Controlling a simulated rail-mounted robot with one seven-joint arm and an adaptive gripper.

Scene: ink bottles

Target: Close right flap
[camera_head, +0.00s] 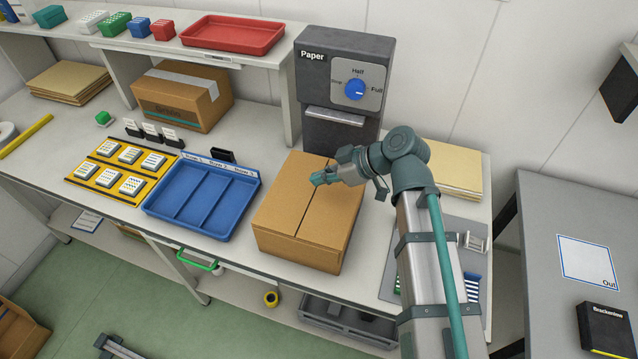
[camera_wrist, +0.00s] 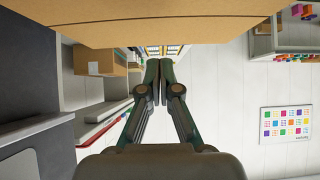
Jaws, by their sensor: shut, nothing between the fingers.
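The cardboard box (camera_head: 275,205) stands on the bench in front of the paper dispenser. Its top shows two flaps with a dark seam between them. The right flap (camera_head: 335,215) lies about level with the left flap. My gripper (camera_head: 318,179) is shut and empty, over the far part of the box top near the seam. I cannot tell whether it touches the cardboard. In the wrist view the brown cardboard (camera_wrist: 160,25) fills the top, and the closed fingertips of my gripper (camera_wrist: 158,78) are just beside it.
A blue divided tray (camera_head: 203,195) stands close to the left of the box. The paper dispenser (camera_head: 343,75) stands behind it. A taped box (camera_head: 180,98) and a yellow holder (camera_head: 122,170) are farther left. A side table (camera_head: 570,215) is at the right.

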